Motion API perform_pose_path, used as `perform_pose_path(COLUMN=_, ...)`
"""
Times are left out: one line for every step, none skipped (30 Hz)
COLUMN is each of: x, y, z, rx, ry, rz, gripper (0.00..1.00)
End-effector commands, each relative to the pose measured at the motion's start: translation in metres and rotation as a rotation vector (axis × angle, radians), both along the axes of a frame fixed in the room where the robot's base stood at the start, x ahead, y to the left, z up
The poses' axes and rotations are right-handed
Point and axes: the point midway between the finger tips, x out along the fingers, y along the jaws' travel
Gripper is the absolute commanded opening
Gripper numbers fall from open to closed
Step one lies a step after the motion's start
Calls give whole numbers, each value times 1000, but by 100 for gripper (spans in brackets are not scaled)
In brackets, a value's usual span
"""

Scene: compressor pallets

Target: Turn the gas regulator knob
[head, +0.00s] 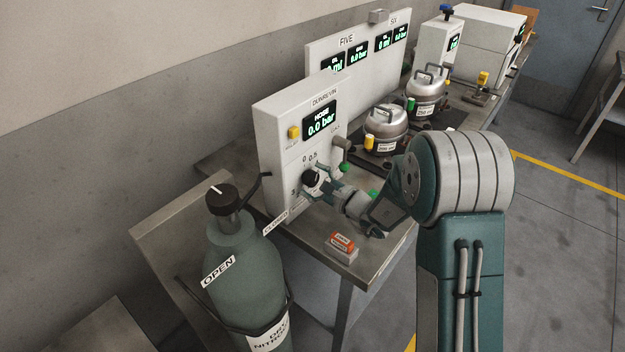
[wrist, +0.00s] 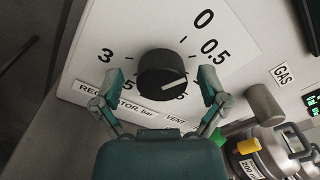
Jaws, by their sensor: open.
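The black regulator knob (wrist: 162,72) sits on a white dial plate marked 0, 0.5 and 3 in the wrist view; lower marks are partly hidden. Its white pointer line slants to the right and slightly up. My gripper (wrist: 163,82) is open, with one finger on each side of the knob; contact is not clear. In the head view my gripper (head: 320,182) is at the front of the white panel (head: 271,135), by the knob (head: 311,177). The panel's display (head: 320,122) reads HOSE 0.0 bar.
A green nitrogen cylinder (head: 240,265) with a black top knob stands at the front left. A small orange and white box (head: 341,245) lies on the bench (head: 365,265). Metal pots (head: 386,130) stand behind my arm. A grey knob (wrist: 264,103) sits right of the dial.

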Motion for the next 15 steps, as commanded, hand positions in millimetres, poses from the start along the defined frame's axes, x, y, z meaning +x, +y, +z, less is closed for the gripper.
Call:
perform_pose_path(x=0, y=0, z=0, rx=0, ry=0, rz=0, gripper=93)
perform_pose_path(x=0, y=0, z=0, rx=0, ry=0, rz=0, gripper=93)
perform_pose_path(x=0, y=0, z=0, rx=0, ry=0, rz=0, gripper=93)
perform_pose_path(x=0, y=0, z=0, rx=0, ry=0, rz=0, gripper=93)
perform_pose_path(x=0, y=0, z=0, rx=0, ry=0, rz=0, gripper=80)
perform_pose_path(x=0, y=0, z=0, rx=0, ry=0, rz=0, gripper=62)
perform_pose_path(x=0, y=0, z=0, rx=0, ry=0, rz=0, gripper=49)
perform_pose_path(x=0, y=0, z=0, rx=0, ry=0, rz=0, gripper=36)
perform_pose_path(x=0, y=0, z=0, rx=0, ry=0, rz=0, gripper=18)
perform_pose_path(x=0, y=0, z=0, rx=-1, ry=0, rz=1, gripper=11)
perform_pose_path(x=0, y=0, z=0, rx=-1, ry=0, rz=1, gripper=11)
perform_pose_path(x=0, y=0, z=0, rx=-1, ry=0, rz=1, gripper=11)
perform_pose_path(x=0, y=0, z=0, rx=-1, ry=0, rz=1, gripper=11)
perform_pose_path(x=0, y=0, z=0, rx=-1, ry=0, rz=1, gripper=11)
perform_pose_path(x=0, y=0, z=0, rx=-1, ry=0, rz=1, gripper=11)
